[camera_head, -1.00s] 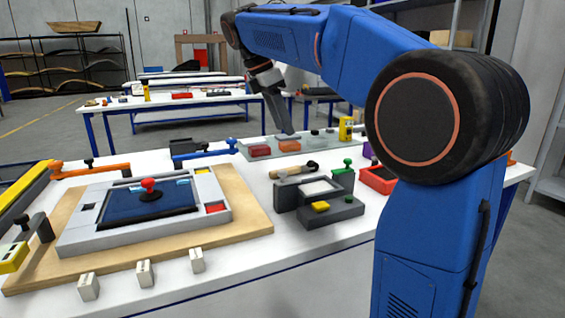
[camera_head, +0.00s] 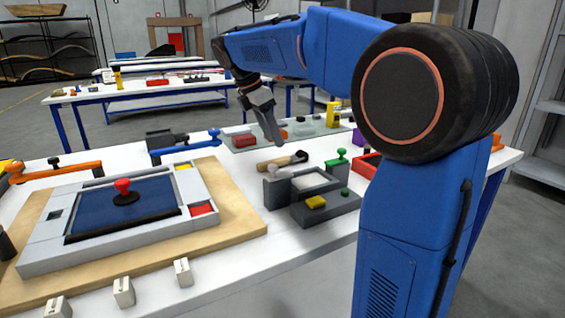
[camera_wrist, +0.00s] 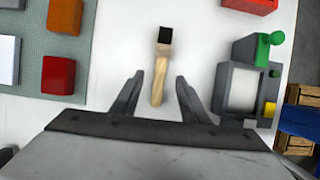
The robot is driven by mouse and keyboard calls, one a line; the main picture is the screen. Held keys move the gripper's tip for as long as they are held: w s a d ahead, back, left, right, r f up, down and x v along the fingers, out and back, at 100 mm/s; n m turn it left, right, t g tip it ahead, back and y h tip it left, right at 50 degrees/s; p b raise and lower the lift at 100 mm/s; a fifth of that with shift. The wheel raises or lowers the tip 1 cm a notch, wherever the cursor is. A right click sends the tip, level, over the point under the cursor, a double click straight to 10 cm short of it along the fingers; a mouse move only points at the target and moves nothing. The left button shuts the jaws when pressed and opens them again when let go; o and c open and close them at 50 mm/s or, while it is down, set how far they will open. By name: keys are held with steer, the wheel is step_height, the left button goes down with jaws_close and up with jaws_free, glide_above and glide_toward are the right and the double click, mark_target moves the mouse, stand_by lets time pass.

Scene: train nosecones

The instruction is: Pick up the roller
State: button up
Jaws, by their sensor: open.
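The roller appears to be the tool with a pale wooden handle and a black end (camera_head: 270,164), lying on the white table; I cannot make out its end clearly. In the wrist view the same roller (camera_wrist: 160,66) lies lengthwise, handle toward me and black end away. My gripper (camera_wrist: 158,84) is open, its two dark fingers on either side of the handle with gaps on both sides. In the head view my gripper (camera_head: 276,142) points down just above and behind the roller, and nothing is held.
A dark grey tray unit with a white inset (camera_head: 308,181) stands close to the roller's right, with a green-knobbed piece (camera_head: 338,160) beside it. A glass-like mat (camera_head: 260,143) with coloured blocks lies behind. A wooden board (camera_head: 235,222) bearing a grey frame is at left.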

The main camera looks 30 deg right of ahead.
mark_target(282, 158)
steer(key=shift+x, duration=3.8)
steer(key=shift+s, duration=0.1)
jaws_close()
